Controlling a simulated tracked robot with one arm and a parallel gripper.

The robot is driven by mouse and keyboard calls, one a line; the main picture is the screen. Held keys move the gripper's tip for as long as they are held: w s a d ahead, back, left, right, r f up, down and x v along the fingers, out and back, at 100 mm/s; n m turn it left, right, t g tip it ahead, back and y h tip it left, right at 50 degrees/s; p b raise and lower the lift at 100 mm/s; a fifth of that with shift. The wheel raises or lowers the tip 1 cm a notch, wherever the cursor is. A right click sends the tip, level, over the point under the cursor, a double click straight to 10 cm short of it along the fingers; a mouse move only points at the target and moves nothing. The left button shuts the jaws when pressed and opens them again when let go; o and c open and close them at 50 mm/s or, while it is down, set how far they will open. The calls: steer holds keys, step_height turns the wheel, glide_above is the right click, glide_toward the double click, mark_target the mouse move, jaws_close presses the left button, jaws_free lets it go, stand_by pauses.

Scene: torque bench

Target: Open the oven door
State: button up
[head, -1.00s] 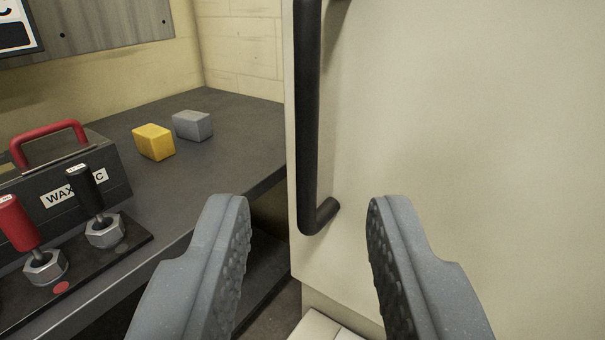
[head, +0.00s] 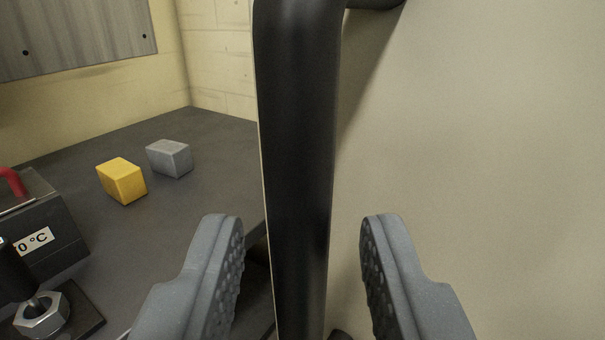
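The oven door (head: 480,130) is a large cream panel filling the right of the head view. Its black bar handle (head: 297,150) stands upright in the middle, close to the camera, with its upper mount bending back to the door. My gripper (head: 301,225) is open. One grey finger is left of the handle and the other is right of it, in front of the door. A gap shows between each finger and the bar. The lower end of the handle is mostly out of view.
A dark bench (head: 215,135) is at the left, with a yellow block (head: 122,181) and a grey block (head: 169,158) on it. A dark box with a red handle (head: 40,235) and a lever base with a nut (head: 42,315) sit at the lower left.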

steer(key=shift+w, duration=0.9)
jaws_close()
